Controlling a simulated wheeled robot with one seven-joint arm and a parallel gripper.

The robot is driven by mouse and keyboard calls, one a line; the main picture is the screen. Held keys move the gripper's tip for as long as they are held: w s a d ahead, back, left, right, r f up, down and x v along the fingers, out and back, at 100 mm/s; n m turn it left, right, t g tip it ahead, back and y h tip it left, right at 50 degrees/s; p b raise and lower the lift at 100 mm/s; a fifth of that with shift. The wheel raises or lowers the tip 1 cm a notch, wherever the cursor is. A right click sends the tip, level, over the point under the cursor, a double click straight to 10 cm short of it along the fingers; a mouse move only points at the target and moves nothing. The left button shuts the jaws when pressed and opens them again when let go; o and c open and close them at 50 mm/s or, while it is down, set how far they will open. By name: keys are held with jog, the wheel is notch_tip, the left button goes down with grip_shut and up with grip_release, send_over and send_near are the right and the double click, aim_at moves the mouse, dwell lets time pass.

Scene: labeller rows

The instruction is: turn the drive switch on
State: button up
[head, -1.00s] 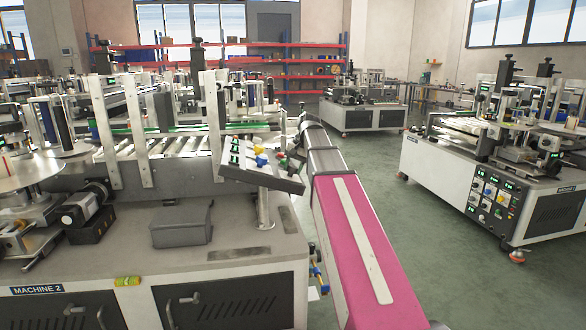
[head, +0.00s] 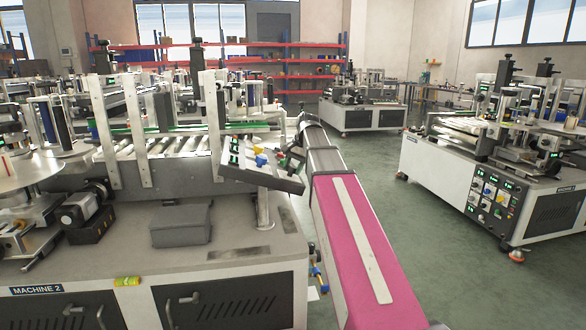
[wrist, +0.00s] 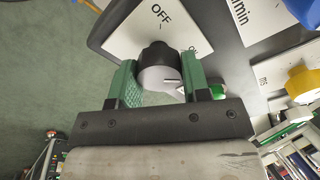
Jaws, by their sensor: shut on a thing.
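The drive switch (wrist: 160,68) is a round black and grey knob with a pale pointer mark, on a light plate in the wrist view. The plate is marked OFF (wrist: 160,14), and a second, partly hidden label (wrist: 195,50) seems to read ON. My gripper (wrist: 159,76) has its green fingers on both sides of the knob and is shut on it. In the head view, the end of my arm reaches the right edge of the tilted control panel (head: 268,180) on machine 2. The switch is too small to make out there.
A yellow knob (wrist: 302,82) and a green button (wrist: 217,91) sit to the right of the switch in the wrist view. Machine 2's worktop (head: 110,250) carries a grey box (head: 181,225). Another machine (head: 480,190) stands at the right, with open green floor (head: 380,170) between.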

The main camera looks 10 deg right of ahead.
jog(key=o, duration=0.9)
jog(key=shift+o, duration=0.2)
jog(key=v, duration=1)
jog(key=shift+d+r, duration=0.2)
jog(key=shift+r, duration=0.2)
jog(key=shift+s, duration=0.1)
